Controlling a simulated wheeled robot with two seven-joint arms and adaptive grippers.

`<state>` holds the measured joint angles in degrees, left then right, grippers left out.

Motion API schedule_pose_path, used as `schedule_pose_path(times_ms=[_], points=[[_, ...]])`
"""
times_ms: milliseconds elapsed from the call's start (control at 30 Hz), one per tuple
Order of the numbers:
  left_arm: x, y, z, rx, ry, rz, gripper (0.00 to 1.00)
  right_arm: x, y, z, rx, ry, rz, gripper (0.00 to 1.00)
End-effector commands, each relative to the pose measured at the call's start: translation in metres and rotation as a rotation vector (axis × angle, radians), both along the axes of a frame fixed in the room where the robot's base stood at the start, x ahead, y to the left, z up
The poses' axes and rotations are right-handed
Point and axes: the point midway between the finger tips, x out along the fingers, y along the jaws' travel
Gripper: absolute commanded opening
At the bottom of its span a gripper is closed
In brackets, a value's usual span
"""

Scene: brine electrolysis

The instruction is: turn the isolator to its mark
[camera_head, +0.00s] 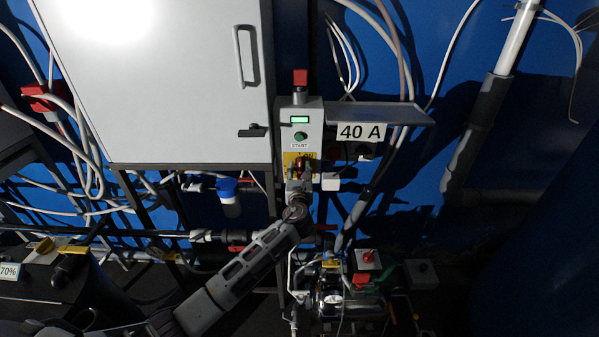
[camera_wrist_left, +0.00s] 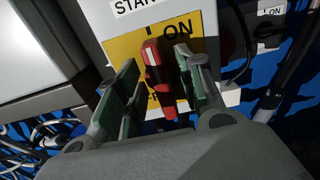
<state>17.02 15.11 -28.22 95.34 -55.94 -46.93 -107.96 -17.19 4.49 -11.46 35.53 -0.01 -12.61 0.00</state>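The isolator has a red and black handle (camera_wrist_left: 156,70) on a yellow plate (camera_wrist_left: 125,48), which sits low on the grey START box (camera_head: 309,115). In the left wrist view the handle's red end points up, close to a short black mark; "ON" is printed to its right, and lettering below is partly hidden. My left gripper (camera_head: 299,180) is at the plate from below. In the left wrist view its fingers (camera_wrist_left: 162,88) stand apart on either side of the handle, with a gap visible on the left. My right gripper is not in view.
The START box has a green button (camera_head: 299,136) and a lit display (camera_head: 300,119). A shelf (camera_head: 385,113) with a "40 A" sign (camera_head: 361,132) juts out to the right. A large grey cabinet (camera_head: 180,90) stands left. A pump unit (camera_head: 345,300) is below.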

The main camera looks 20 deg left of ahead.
Motion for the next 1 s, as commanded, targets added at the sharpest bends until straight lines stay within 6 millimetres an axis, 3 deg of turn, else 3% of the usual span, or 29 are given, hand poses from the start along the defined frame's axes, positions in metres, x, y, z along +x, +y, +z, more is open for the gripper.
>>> schedule_pose_path(times_ms=[33,300,667,1000], points=[[-0.0001,0.0,0.0,0.0,0.0,0.0,0.35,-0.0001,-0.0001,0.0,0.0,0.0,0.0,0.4],[-0.0002,-0.0001,-0.0001,0.0,0.0,0.0,0.0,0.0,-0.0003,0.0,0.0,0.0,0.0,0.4],[-0.0003,0.0001,-0.0003,-0.021,-0.006,0.0,0.0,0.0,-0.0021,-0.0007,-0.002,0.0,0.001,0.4],[-0.0006,0.0017,-0.0009,-0.166,-0.048,0.0,0.0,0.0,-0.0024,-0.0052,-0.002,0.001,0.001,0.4]])
